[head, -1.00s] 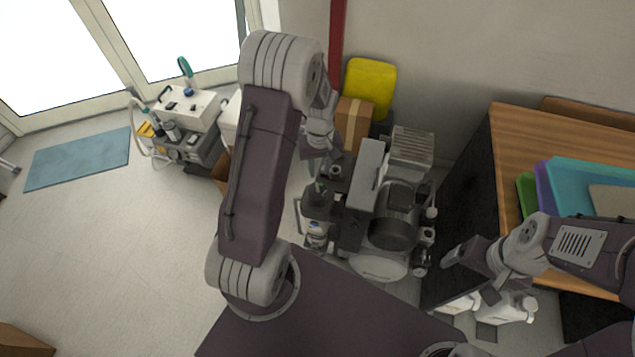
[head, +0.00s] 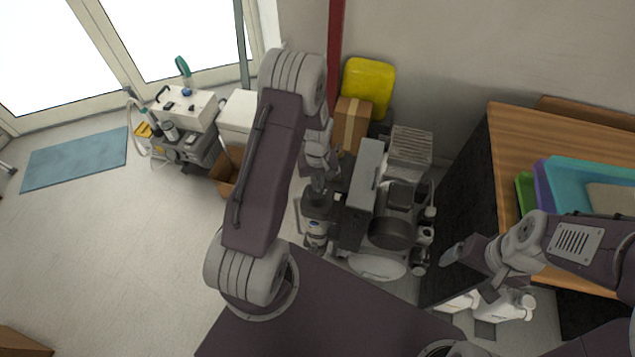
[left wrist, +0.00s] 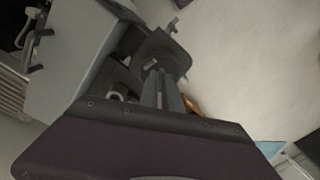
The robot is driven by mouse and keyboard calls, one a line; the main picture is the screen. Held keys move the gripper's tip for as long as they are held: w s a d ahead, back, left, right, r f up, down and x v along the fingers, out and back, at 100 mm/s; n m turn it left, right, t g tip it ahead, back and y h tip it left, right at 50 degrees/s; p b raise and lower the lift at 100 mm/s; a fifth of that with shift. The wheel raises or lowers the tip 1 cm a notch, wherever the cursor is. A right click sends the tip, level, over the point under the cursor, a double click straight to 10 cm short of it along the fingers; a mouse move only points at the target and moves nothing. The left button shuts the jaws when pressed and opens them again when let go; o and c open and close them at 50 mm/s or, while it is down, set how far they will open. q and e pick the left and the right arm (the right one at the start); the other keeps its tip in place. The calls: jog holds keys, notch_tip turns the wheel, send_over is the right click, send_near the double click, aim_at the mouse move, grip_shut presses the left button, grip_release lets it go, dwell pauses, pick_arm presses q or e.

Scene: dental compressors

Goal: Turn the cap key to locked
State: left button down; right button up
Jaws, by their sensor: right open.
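The dental compressor (head: 365,215) stands on the floor in front of me, with a dark canister (head: 317,207) on its left side. My left gripper (head: 318,184) points down at the top of this canister. In the left wrist view, its two narrow fingers (left wrist: 161,90) reach over a dark round part (left wrist: 163,50) with a small light piece near the fingertips. I cannot tell whether they touch it or grip anything. The cap key is not clearly made out; the gripper covers that area. My right gripper (head: 468,268) is open and empty, right of the compressor.
A wooden desk (head: 560,135) with coloured folders (head: 590,185) stands at the right. White bottles (head: 510,307) are below it. A cardboard box (head: 351,122) and a yellow container (head: 369,85) are behind the compressor. Another machine (head: 188,125) stands at the back left. The left floor is mostly clear.

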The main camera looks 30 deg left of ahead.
pick_arm(q)
jog(key=shift+m, duration=0.3)
jog(key=shift+m+p, duration=0.35)
jog(key=shift+m, duration=2.45)
jog(key=c, duration=1.5)
grip_release()
jog(key=shift+c, duration=0.2)
notch_tip(320, 180, up, 9)
